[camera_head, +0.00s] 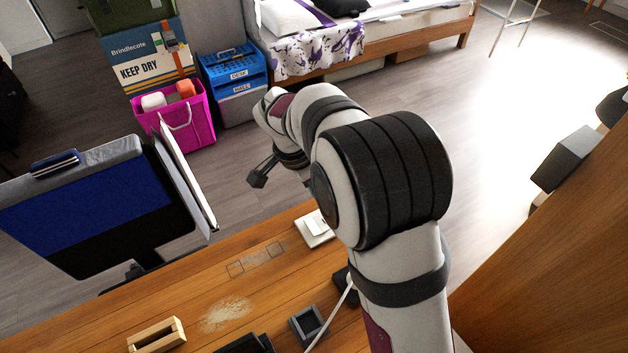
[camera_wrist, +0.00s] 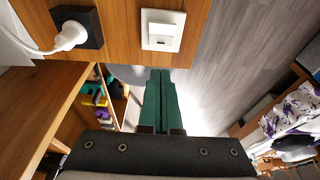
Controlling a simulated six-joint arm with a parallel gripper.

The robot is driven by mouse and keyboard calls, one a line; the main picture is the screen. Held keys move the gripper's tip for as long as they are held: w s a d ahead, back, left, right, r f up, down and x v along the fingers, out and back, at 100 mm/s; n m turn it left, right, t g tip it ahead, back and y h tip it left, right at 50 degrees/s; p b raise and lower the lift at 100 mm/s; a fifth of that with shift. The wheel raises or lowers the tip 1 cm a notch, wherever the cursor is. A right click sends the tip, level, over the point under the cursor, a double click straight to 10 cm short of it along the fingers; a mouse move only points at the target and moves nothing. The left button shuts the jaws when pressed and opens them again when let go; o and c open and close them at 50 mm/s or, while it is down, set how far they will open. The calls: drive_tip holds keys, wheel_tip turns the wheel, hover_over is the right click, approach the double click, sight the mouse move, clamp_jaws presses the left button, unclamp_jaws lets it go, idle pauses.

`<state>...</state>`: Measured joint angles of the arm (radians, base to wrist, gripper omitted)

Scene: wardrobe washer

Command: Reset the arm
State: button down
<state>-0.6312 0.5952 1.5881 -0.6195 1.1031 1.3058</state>
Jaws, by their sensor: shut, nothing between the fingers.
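My arm reaches up and away over the wooden table (camera_head: 195,280) in the head view. My gripper (camera_head: 259,178) is at its far end, beyond the table edge and above the floor, apart from the things around it. In the wrist view the two green fingers of my gripper (camera_wrist: 160,75) lie side by side, shut with nothing between them. Below the fingertips the wrist view shows a white switch plate (camera_wrist: 162,30) and a black socket (camera_wrist: 91,22) with a white plug (camera_wrist: 70,37).
On the table are a wooden block (camera_head: 157,336), a grey square holder (camera_head: 306,327) and a pale powdery patch (camera_head: 227,313). A monitor-like panel (camera_head: 90,205) stands left. A magenta bin (camera_head: 190,133), blue crates (camera_head: 233,70) and a bed (camera_head: 395,38) stand behind. Floor between is clear.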

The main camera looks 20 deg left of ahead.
wheel_tip(320, 180, up, 2)
drive_tip(key=shift+r, duration=0.2)
idle(0.3)
drive_tip(key=s+d+r+g+y, duration=0.1)
drive_tip(key=s+d+r, duration=0.55)
drive_tip(key=d, duration=0.45)
drive_tip(key=s+d+n+y, duration=0.1)
drive_tip(key=s+d, duration=0.2)
drive_tip(key=s, duration=0.7)
drive_tip(key=s+d+n+g+y, duration=0.1)
drive_tip(key=s+d, duration=0.3)
drive_tip(key=s, duration=0.6)
drive_tip(key=shift+s+d+f+n+y, duration=0.15)
drive_tip(key=shift+f+n+y, duration=0.35)
drive_tip(key=shift+n, duration=0.2)
